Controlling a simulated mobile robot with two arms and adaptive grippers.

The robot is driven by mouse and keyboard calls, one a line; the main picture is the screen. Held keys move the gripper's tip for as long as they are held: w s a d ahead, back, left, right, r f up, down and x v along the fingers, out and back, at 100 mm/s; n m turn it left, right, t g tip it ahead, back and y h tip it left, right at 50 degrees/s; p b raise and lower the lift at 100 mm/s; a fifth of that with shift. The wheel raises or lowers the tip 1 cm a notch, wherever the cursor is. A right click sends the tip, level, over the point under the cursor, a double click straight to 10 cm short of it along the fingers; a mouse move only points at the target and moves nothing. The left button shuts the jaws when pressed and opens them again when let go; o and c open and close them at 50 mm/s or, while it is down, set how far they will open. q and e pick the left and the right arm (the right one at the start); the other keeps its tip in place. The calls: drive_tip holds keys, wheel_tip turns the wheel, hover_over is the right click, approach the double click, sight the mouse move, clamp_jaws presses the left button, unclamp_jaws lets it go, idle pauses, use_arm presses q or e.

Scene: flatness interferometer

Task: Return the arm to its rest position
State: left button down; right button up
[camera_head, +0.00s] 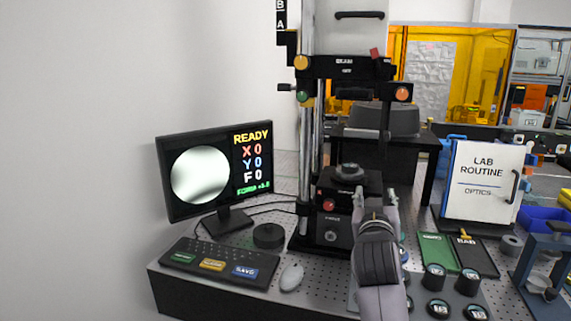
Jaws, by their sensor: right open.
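My right gripper (377,200) shows in the head view, its arm coming up from the bottom right of centre. Its two fingers are apart with nothing visible between them. It is in front of the interferometer (333,222), a tall black instrument with a steel column and coloured knobs. A dark round part (348,172) sits on the instrument's stage, just beyond and left of the fingers; whether they touch it cannot be told. My left gripper is not in view.
A monitor (215,170) reading READY, a keyboard (220,262) and a mouse (291,276) stand at left. The perforated bench surface is bare near the mouse.

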drive_tip(key=s+d+f+g+y, duration=0.1)
drive_tip(key=s+f+g, duration=0.1)
drive_tip(key=s+f, duration=0.5)
drive_tip(key=s+d+f+g+y, duration=0.1)
drive_tip(key=s+f+g, duration=0.15)
drive_tip(key=f, duration=0.75)
drive_tip(key=s+d+f+g+y, duration=0.1)
drive_tip(key=s+f+g, duration=0.1)
drive_tip(key=s+f, duration=0.55)
drive_tip(key=s+a+f+n+g+y, duration=0.1)
drive_tip(key=s+f+g, duration=0.45)
drive_tip(key=s, duration=0.75)
drive_tip(key=s+a+f+n+g+y, duration=0.1)
drive_tip(key=s+f+n+g, duration=0.1)
drive_tip(key=s+f, duration=0.85)
drive_tip(key=s+f+g, duration=0.1)
drive_tip(key=s+f, duration=0.2)
drive_tip(key=f, duration=2)
drive_tip(key=s+d+f+g, duration=0.1)
drive_tip(key=s+d+f, duration=0.1)
drive_tip(key=s+f, duration=1.5)
drive_tip(key=shift+d, duration=0.25)
